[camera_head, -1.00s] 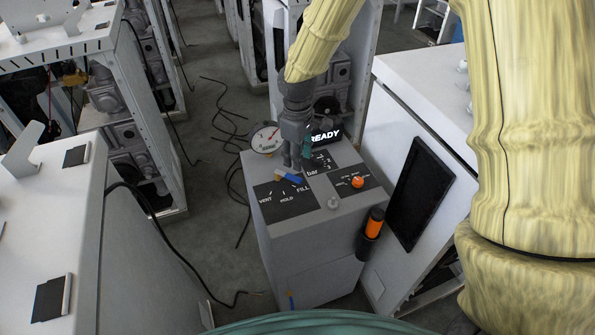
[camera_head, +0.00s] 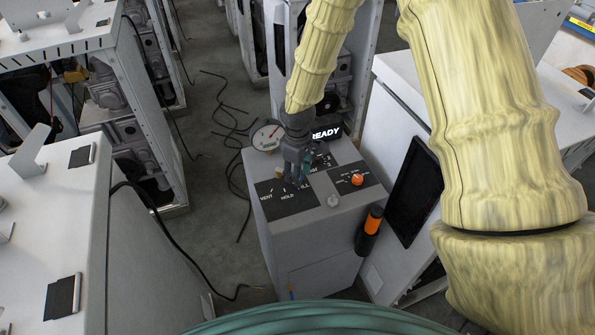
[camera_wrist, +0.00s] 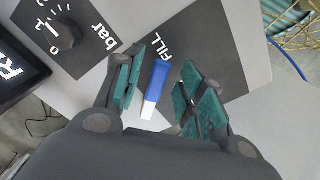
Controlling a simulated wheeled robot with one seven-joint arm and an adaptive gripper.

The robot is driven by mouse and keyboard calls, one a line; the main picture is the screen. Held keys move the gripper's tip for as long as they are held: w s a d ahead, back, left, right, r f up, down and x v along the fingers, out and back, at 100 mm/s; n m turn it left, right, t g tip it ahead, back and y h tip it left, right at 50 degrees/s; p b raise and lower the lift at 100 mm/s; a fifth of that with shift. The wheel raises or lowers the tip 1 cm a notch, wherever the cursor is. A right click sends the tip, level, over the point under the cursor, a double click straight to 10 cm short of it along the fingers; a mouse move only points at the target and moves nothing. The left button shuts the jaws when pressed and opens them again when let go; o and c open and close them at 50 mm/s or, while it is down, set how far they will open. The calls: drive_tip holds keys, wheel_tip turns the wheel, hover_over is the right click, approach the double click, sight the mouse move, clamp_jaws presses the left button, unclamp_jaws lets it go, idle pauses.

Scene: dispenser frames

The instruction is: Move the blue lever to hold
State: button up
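The blue lever (camera_wrist: 158,78) shows in the wrist view with a white end. It lies between my gripper's green-padded fingers, its blue end beside the word FILL. My gripper (camera_wrist: 165,72) is open, with a visible gap on each side of the lever. In the head view my gripper (camera_head: 293,180) is over the black VENT/HOLD/FILL panel (camera_head: 290,207) on the grey dispenser box and hides most of the lever. The HOLD label is at the panel's front middle, with VENT to its left.
White cabinets stand left and right.

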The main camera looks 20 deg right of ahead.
clamp_jaws()
